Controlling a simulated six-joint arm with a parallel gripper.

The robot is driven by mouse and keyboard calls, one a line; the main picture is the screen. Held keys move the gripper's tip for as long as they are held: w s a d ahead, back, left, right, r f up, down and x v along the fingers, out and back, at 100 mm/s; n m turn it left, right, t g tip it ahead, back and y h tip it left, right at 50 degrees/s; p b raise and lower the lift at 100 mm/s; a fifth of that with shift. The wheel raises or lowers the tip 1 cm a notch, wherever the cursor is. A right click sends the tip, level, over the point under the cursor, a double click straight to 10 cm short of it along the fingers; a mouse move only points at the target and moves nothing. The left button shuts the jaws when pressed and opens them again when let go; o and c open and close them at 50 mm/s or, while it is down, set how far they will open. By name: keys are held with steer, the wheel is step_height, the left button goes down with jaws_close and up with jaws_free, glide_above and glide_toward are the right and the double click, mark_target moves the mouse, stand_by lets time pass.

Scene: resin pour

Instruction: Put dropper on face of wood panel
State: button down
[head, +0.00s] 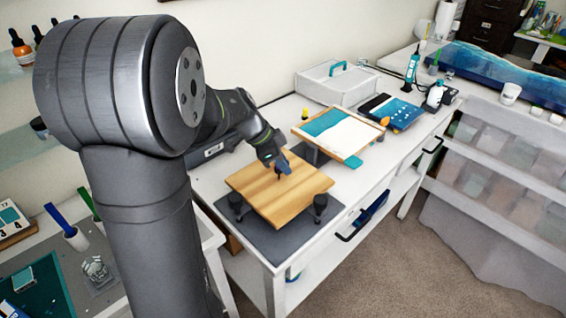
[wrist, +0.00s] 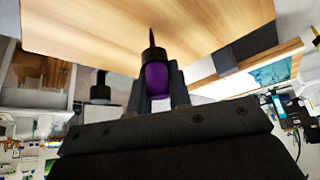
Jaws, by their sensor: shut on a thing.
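The wood panel (head: 287,204) is a pale, grained square board lying on dark supports on the white bench; in the wrist view it fills the top (wrist: 85,28). My gripper (head: 277,163) is over the panel's upper middle. In the wrist view, my gripper (wrist: 158,95) is shut on the dropper (wrist: 156,78), which has a purple body and a thin dark tip pointing toward the panel's face. In the head view the dropper is small and mostly hidden by my gripper. Whether its tip touches the panel I cannot tell.
Black support posts (head: 320,204) stand at the panel's corners on a dark mat (head: 270,240). Behind is a teal and white panel (head: 340,132) on a raised board. The panel's front part is clear.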

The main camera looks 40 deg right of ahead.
steer(key=shift+f, duration=0.1)
steer(key=c, duration=1.3)
jaws_free()
steer(key=v, duration=1.2)
